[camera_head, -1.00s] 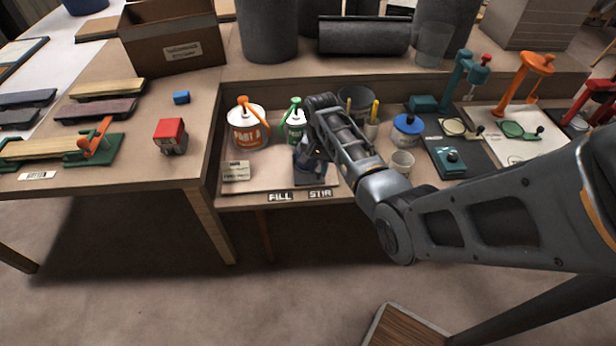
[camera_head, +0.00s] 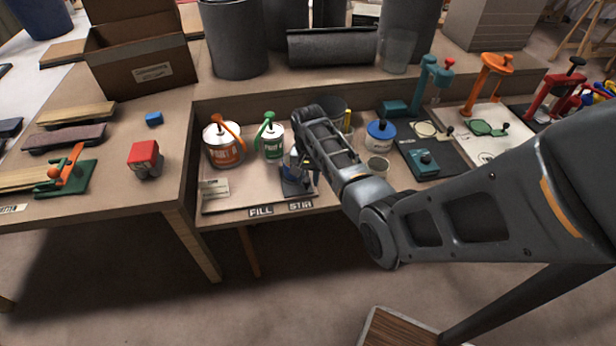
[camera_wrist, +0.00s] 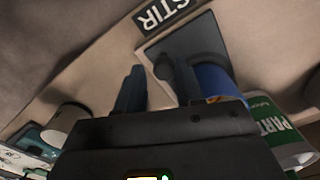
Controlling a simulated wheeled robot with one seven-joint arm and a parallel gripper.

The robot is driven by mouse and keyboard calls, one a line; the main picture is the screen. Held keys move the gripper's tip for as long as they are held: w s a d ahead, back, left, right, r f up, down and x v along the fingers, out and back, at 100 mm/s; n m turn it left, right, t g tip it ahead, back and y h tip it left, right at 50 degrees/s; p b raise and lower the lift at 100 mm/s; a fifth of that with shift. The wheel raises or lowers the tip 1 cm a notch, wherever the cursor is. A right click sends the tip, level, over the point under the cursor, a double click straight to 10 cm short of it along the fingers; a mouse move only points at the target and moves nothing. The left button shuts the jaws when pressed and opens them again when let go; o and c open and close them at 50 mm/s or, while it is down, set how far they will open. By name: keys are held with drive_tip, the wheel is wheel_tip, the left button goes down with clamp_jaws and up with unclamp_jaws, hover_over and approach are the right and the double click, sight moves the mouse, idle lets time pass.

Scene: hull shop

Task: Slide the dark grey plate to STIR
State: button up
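The dark grey plate (camera_head: 299,187) lies on the pale board at the front of the low bench, right behind the STIR label (camera_head: 300,205). In the wrist view the plate (camera_wrist: 203,35) lies beside the STIR label (camera_wrist: 163,12), and a blue round thing (camera_wrist: 213,78) appears to stand on it. My gripper (camera_wrist: 158,88) is low beside the plate. Its two dark fingers are apart with bare surface between them. A dark rounded piece lies close to the right finger; I cannot tell if they touch. In the head view my arm hides most of the gripper.
The FILL label (camera_head: 261,211) is left of STIR. An orange-handled paint can (camera_head: 223,145) and a green-handled one (camera_head: 270,140) stand close behind the board. A card (camera_head: 215,189) sits left.

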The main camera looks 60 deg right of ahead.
drive_tip(key=shift+r, duration=3.9)
drive_tip(key=s+a+f+n+t+h, duration=0.1)
drive_tip(key=s+a+f+n+t, duration=0.1)
drive_tip(key=a+f, duration=0.3)
drive_tip(key=s+a+f+n+t+h, duration=0.1)
drive_tip(key=s+a+f+n, duration=0.15)
drive_tip(key=a, duration=0.55)
drive_tip(key=s+a+n+t, duration=0.3)
drive_tip(key=s+a, duration=0.4)
drive_tip(key=a, duration=0.2)
drive_tip(key=s+a+r+n+t, duration=0.2)
drive_tip(key=s+a+r+t, duration=0.1)
drive_tip(key=r, duration=0.6)
drive_tip(key=s+a+r+n+t+y, duration=0.1)
drive_tip(key=s+a+r+n+t, duration=0.2)
drive_tip(key=s+a+r, duration=0.2)
drive_tip(key=s+a+r+n+t+y, duration=0.1)
drive_tip(key=s+a+r+n+t, duration=0.1)
drive_tip(key=s+r, duration=0.6)
wheel_tip(320, 180, up, 7)
drive_tip(key=shift+s+a+f+t, duration=0.15)
drive_tip(key=shift+a+t, duration=0.35)
drive_tip(key=shift+a, duration=0.6)
